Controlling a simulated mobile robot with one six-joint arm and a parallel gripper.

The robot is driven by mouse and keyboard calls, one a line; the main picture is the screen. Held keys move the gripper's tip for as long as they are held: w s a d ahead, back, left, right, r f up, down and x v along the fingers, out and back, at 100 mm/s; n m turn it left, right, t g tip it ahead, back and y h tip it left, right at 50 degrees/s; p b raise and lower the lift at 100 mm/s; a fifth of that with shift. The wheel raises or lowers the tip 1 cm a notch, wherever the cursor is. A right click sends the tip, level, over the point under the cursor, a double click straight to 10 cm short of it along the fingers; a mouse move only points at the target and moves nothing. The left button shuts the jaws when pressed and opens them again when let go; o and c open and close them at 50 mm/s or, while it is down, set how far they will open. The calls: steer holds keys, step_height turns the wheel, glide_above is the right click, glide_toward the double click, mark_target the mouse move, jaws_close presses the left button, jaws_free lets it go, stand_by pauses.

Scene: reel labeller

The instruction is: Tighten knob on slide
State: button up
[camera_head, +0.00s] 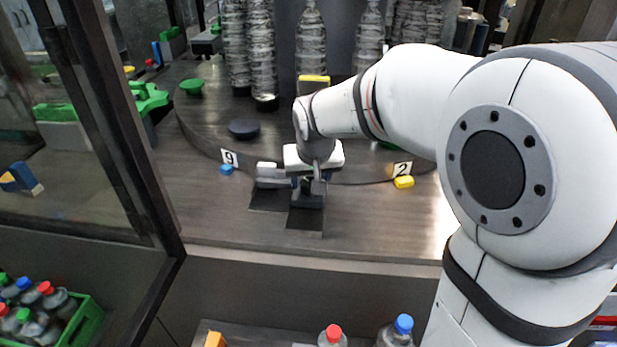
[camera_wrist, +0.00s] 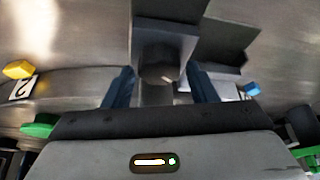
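In the wrist view, a dark grey block with a rounded knob-like end (camera_wrist: 160,72) lies between the two dark blue fingers of my gripper (camera_wrist: 162,88). The fingers stand apart, with some gap visible beside the knob's narrower lower part; I cannot tell whether they touch it. In the head view, my gripper (camera_head: 308,182) points down at the grey slide parts (camera_head: 271,181) near the machine deck's front edge. My wrist hides most of the knob there. Dark flat plates (camera_head: 304,218) extend toward the front edge.
A blue piece (camera_head: 226,169) lies by label 9, and a yellow piece (camera_head: 403,182) by label 2. A dark round knob (camera_head: 243,128) and green knob (camera_head: 191,87) sit behind. A dark frame post (camera_head: 125,130) stands at left.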

steer(key=c, duration=0.7)
steer(key=shift+c, duration=0.2)
steer(key=shift+b, duration=0.3)
steer(key=shift+f+m+h+b, duration=0.15)
steer(key=shift+m+h+b, duration=0.25)
steer(key=shift+m, duration=0.3)
steer(key=m+h+b, duration=0.1)
steer(key=m+b, duration=0.2)
steer(key=shift+a+m, duration=0.15)
steer(key=shift+m, duration=0.15)
steer(key=m+h+b, duration=0.1)
steer(key=m, duration=0.1)
steer(key=m+g+h+b, duration=0.1)
steer(key=m, duration=0.2)
steer(key=shift+w+m+g+b, duration=0.1)
steer(key=shift+m+g+b, duration=0.2)
steer(key=shift+b, duration=0.05)
steer(key=shift+r, duration=0.2)
steer(key=o, duration=1)
